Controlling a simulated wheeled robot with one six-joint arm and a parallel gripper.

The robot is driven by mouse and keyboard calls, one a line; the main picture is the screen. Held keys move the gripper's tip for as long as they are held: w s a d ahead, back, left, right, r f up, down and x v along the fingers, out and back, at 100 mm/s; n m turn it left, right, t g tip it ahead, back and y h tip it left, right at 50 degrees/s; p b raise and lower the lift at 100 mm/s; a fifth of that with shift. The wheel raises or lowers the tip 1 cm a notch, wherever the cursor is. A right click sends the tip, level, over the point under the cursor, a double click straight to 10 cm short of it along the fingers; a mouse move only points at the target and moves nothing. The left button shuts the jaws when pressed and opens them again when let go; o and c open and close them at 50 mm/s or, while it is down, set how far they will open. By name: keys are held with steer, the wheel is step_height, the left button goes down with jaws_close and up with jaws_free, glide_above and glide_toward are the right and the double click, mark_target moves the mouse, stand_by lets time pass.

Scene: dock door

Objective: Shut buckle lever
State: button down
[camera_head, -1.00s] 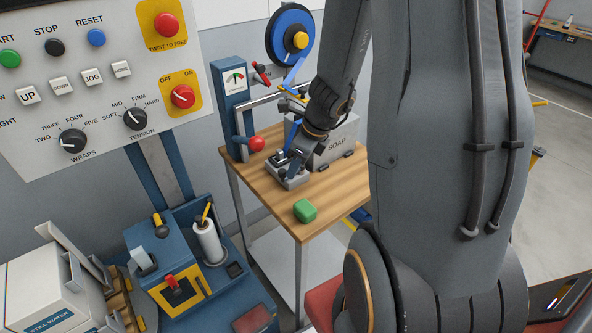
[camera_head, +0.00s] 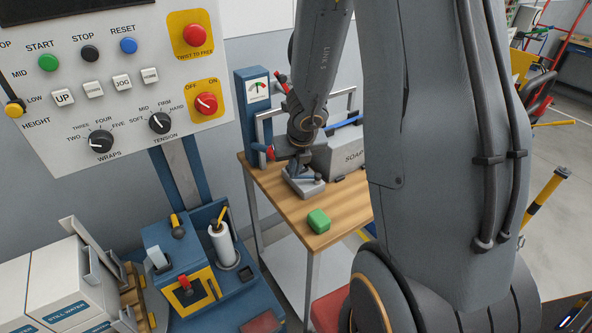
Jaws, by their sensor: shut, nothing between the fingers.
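My gripper (camera_head: 299,172) points down at the buckle's back left part, shut with nothing held. It looks close to or touching the buckle; the view does not settle which. My wrist hides part of the buckle's far side.
A green block (camera_head: 319,221) lies near the table's front edge. A blue post with a gauge (camera_head: 257,90) stands behind left. A control panel (camera_head: 120,75) and blue machine (camera_head: 185,265) fill the left.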

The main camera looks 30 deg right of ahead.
steer(key=shift+w+d+m+h+p, duration=0.1)
steer(key=shift+w+m+h+p, duration=0.35)
steer(key=shift+w+m, duration=0.6)
steer(key=shift+m, duration=0.35)
steer(key=s+a+r+p, duration=0.2)
steer(key=s+r+p, duration=0.1)
steer(key=s+r, duration=0.4)
steer(key=shift+s+a+r+p, duration=0.15)
steer(key=shift+a+r+p, duration=0.2)
steer(key=shift+r, duration=0.95)
